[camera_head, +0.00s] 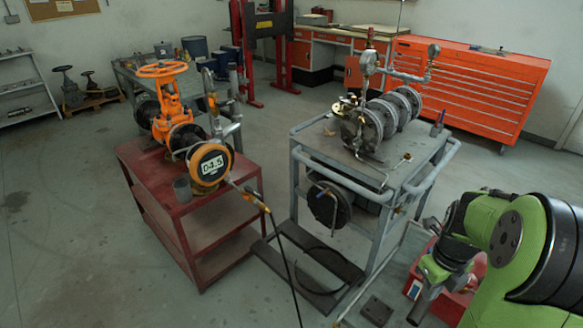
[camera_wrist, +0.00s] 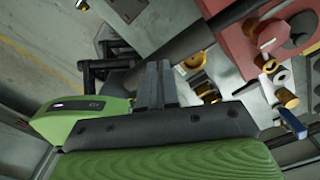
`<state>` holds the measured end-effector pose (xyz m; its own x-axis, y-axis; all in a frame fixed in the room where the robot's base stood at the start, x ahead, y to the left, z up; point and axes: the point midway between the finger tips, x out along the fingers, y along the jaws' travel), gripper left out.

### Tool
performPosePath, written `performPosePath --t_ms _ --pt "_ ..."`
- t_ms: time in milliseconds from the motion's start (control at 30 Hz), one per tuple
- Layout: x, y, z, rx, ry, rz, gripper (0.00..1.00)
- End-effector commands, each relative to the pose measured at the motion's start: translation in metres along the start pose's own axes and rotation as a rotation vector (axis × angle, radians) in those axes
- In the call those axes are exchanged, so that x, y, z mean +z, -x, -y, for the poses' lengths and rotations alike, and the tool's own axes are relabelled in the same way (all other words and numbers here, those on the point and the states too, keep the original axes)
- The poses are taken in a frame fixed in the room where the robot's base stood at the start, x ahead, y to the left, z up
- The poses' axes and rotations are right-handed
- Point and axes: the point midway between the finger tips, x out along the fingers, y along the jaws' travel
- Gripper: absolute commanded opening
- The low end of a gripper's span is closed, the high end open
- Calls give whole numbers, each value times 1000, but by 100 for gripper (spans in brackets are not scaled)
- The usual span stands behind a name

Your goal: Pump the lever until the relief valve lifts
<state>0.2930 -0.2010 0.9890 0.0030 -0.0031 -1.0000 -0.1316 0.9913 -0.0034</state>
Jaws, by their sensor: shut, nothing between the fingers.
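My gripper (camera_wrist: 158,85) is shut and empty in the wrist view, its dark fingers together. A thick dark bar, which looks like the pump lever (camera_wrist: 195,38), runs diagonally just beyond the fingertips; I cannot tell whether they touch. The red pump body (camera_wrist: 240,52) with brass fittings is at the upper right. I cannot identify the relief valve for certain.
A grey cart (camera_head: 410,178) carries a flanged pipe assembly (camera_head: 375,120) with upright fittings. A thin dark hose (camera_head: 285,255) runs down from near the gauge. The red cart (camera_head: 165,190) stands left. Orange drawers (camera_head: 465,80) stand behind. The left floor is clear.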

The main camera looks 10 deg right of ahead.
Motion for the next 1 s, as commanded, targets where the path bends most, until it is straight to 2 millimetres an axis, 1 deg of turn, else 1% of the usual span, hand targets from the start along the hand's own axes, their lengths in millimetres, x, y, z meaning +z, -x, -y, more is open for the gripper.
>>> performPosePath --t_ms 33,100,333,400,467,600,900,933,1000 --pt "0 -13 -1 4 1 -3 0" --pt "-1 -8 -1 4 1 -3 0" --pt "-1 -6 -1 5 2 -4 0" --pt "-1 0 -1 4 2 -3 0" --pt "0 11 -1 4 2 -3 0" --pt "0 47 -1 4 2 -3 0" --pt "0 117 0 2 2 -2 0" --pt "0 122 0 2 2 -2 0" --pt "0 126 -1 3 1 -3 0"
